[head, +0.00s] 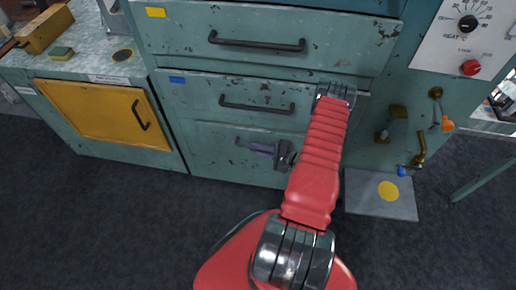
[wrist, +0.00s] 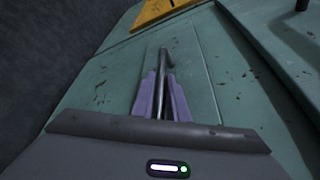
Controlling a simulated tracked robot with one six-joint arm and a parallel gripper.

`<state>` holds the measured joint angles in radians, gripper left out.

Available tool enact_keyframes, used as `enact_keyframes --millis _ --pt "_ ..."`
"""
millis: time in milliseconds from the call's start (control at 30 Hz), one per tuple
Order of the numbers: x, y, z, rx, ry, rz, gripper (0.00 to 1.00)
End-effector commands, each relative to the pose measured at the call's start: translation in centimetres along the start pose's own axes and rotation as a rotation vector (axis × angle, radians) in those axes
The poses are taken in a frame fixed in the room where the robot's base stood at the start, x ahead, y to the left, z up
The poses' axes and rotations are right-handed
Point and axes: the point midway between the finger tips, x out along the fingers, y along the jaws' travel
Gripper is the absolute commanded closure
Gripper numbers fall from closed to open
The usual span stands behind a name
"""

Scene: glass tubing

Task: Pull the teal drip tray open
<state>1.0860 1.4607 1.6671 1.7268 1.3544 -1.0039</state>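The teal drip tray (head: 218,163) is the lowest front of the teal cabinet, below two drawers, and looks flush with it. Its worn teal face also shows in the wrist view (wrist: 108,88). A dark bar handle (wrist: 166,62) crosses that face; in the head view its left end shows just left of my fingers. My gripper (head: 262,148) has purple fingers at the handle, one on each side of the bar in the wrist view (wrist: 161,92). The fingers lie close against the bar with no clear gap. My red arm hides the tray's right part.
Above are a blue-labelled drawer (head: 200,92) and a yellow-labelled drawer (head: 190,30), both with dark handles. A yellow door (head: 95,112) is at left. Valves (head: 398,112) and a grey plate (head: 365,203) are at right. The dark floor (head: 110,220) in front is clear.

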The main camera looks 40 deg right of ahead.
Motion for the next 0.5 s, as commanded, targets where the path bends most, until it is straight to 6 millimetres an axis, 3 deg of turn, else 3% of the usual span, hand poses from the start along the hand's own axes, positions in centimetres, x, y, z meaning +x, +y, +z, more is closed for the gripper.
enact_keyframes --millis 200,500 --pt "-0.01 0.02 0.0 0.0 0.0 0.0 1.0" --pt "-0.02 0.07 0.0 0.001 0.001 0.001 1.0"
